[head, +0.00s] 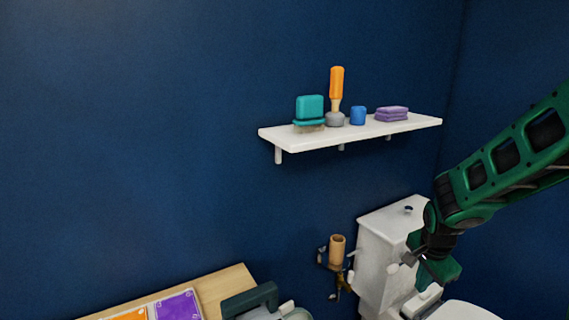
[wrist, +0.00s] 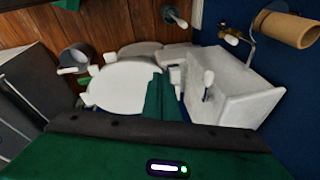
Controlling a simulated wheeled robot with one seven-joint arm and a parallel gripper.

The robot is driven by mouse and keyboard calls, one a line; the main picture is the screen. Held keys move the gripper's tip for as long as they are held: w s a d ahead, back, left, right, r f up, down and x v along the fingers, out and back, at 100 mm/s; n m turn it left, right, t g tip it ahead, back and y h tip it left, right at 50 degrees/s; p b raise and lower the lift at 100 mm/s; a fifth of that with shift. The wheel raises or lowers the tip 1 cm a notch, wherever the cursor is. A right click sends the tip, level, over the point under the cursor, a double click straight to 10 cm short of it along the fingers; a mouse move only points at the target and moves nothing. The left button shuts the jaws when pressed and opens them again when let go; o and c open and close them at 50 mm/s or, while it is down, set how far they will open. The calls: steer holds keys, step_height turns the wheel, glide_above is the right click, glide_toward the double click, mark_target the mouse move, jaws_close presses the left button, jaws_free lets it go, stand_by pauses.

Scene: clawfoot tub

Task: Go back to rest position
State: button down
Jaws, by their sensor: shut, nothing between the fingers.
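My gripper (head: 437,272) hangs at the end of my green arm at the lower right of the head view, in front of the white toilet (head: 385,250). Its fingers look shut and empty. In the wrist view the green fingers (wrist: 163,98) reach up from the bottom edge, with the toilet's white lid (wrist: 122,88) behind them to the left and the tank (wrist: 240,85) to the right. I cannot tell whether the gripper touches the toilet.
A white wall shelf (head: 300,143) holds a teal brush (head: 310,106), an orange-handled tool (head: 337,82), a blue cup (head: 358,115) and a purple stack (head: 391,113). A paper roll holder (head: 337,246) juts from the wall. A wooden table (head: 228,284) stands lower left.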

steer(key=s+d+r+n+g, duration=0.1)
steer(key=s+r+n, duration=0.1)
steer(key=s, duration=0.7)
steer(key=s+d+r+n+g+y, duration=0.1)
steer(key=s+d+r+n, duration=0.1)
steer(key=s+r, duration=0.3)
steer(key=s+d+r+n, duration=0.1)
steer(key=s+r+n, duration=0.3)
steer(key=s, duration=0.9)
steer(key=shift+s+d+r+g+y, duration=0.2)
steer(key=shift+s+d+g+y, duration=0.1)
steer(key=shift+d+g+y, duration=0.1)
steer(key=shift+w+f, duration=0.25)
steer(key=shift+w, duration=0.4)
